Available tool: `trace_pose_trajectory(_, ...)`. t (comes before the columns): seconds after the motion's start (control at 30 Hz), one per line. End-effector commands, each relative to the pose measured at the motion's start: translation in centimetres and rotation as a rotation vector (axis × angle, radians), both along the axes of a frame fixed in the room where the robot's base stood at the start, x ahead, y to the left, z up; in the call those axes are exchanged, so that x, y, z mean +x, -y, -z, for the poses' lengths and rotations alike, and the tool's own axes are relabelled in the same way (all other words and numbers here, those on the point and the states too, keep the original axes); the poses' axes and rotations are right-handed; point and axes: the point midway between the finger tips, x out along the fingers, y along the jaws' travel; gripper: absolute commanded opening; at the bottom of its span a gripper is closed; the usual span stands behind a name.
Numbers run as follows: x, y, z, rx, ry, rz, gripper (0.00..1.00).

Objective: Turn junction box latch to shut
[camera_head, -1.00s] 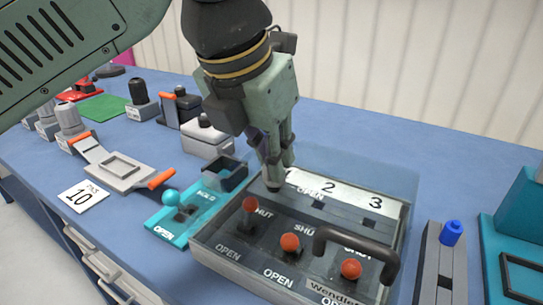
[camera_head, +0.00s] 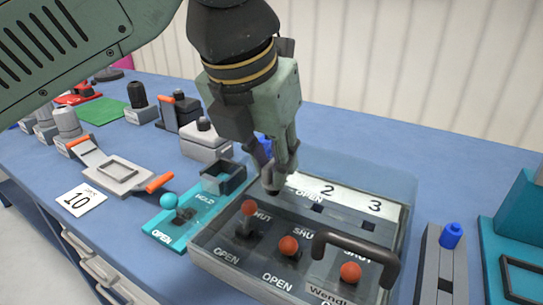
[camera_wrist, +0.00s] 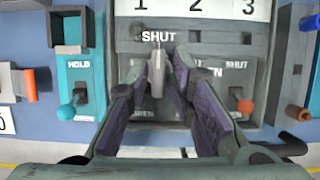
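The junction box (camera_head: 215,258) is a grey case under a clear cover, with a white strip numbered 1, 2, 3 and several SHUT and OPEN labels. Three levers with orange-red knobs stand along it: left (camera_head: 250,208), middle (camera_head: 289,245) and right (camera_head: 350,272). My gripper (camera_head: 278,182) points down over the back left of the box, near the 1. In the wrist view my gripper (camera_wrist: 157,70) has its fingers apart, with a small grey upright piece (camera_wrist: 157,76) between them below a SHUT label. I cannot tell whether they touch it.
A dark arched handle (camera_head: 355,248) stands at the box's front right. A teal HOLD/OPEN latch (camera_head: 165,235) lies left of the box. A grey block with a blue peg (camera_head: 451,235) stands to the right. Blue table top is clear behind the box.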

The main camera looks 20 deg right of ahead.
Motion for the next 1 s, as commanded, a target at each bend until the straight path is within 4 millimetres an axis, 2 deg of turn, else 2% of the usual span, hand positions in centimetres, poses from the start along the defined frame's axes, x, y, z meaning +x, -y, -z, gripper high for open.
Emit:
trace_pose_trajectory(0.1,0.0,0.0,0.1,0.001,0.0,0.0,0.3)
trace_pose_trajectory(0.4,0.1,0.0,-0.2,-0.004,0.004,-0.001,0.3)
trace_pose_trajectory(0.53,0.0,-0.2,-0.8,-0.005,0.005,-0.002,0.3)
trace_pose_trajectory(0.67,-0.5,-0.7,-2.7,-0.007,0.004,-0.003,0.3)
trace_pose_trajectory(1.0,-2.2,-2.7,-9.1,-0.006,0.004,0.003,0.3)
